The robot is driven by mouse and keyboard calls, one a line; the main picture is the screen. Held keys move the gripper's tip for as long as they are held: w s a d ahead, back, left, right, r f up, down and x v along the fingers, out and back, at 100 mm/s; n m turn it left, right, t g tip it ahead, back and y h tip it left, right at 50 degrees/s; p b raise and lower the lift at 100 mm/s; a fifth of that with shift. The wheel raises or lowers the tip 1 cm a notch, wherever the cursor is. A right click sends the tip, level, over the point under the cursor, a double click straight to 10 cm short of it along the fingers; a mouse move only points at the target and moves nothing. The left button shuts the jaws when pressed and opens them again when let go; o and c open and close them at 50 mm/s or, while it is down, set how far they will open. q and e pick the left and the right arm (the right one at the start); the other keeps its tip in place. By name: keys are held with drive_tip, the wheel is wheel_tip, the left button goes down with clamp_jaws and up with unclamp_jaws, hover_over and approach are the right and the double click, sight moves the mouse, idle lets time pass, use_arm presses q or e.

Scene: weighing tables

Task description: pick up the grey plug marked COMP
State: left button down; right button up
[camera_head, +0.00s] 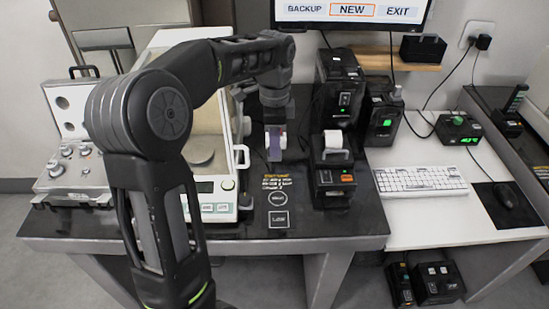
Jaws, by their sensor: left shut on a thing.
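My left gripper (275,148) comes down over the dark table, to the right of the balance. It is shut on a small purple-grey and pale thing (276,139), mostly covered by the fingers. I cannot read any mark on it, so I cannot tell whether it is the grey plug marked COMP. No other grey plug with that mark can be made out. My right gripper is not in view.
The glass-sided balance (221,210) stands left of the gripper, beside an open case of weights (80,170). A black printer (333,178) stands close on the right. A white keyboard (420,180) lies further right. The front of the dark table (330,225) is clear.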

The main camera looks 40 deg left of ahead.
use_arm(q)
drive_tip(key=shift+r, duration=2.65)
